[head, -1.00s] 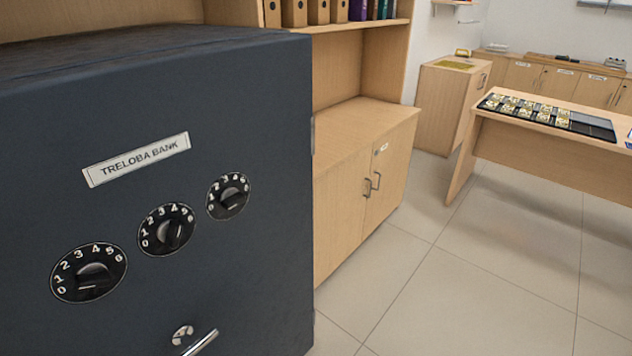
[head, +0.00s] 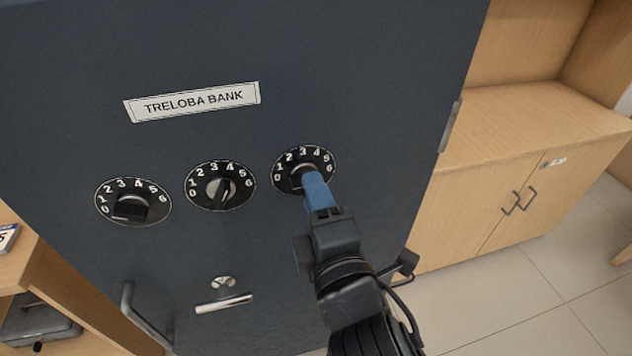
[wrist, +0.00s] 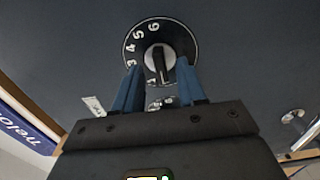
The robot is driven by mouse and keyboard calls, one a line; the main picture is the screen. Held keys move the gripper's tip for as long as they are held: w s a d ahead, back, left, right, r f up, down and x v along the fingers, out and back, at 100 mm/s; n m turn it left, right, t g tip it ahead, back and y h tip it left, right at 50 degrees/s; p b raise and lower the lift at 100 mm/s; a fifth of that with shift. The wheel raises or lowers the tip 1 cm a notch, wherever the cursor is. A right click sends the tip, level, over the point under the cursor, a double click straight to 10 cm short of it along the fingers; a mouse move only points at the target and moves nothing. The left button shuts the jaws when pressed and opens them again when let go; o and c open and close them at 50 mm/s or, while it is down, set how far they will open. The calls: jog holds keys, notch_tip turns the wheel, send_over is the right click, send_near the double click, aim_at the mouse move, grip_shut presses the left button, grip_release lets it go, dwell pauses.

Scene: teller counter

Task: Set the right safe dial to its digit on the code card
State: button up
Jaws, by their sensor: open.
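The right safe dial (head: 290,182) is a round black dial with white digits and a dark knob, on the dark safe door. My gripper (head: 314,183), with blue fingers, is at this dial and covers its lower part. In the wrist view the fingers (wrist: 160,68) are open, one on each side of the dial's knob (wrist: 157,58), with visible gaps. I cannot tell whether either touches it. The digits 3 to 6 show on the dial there. The knob's pointing mark is hard to make out. I cannot identify the code card in these views.
The middle dial (head: 208,197) and left dial (head: 113,210) sit left of my gripper. A wooden cabinet (head: 515,205) stands right. A white and blue item (head: 8,237) is cut off at left.

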jog(key=shift+x, duration=1.35)
jog(key=shift+a, duration=0.1)
jog(key=shift+c, duration=0.3)
jog(key=shift+s, duration=0.1)
grip_shut()
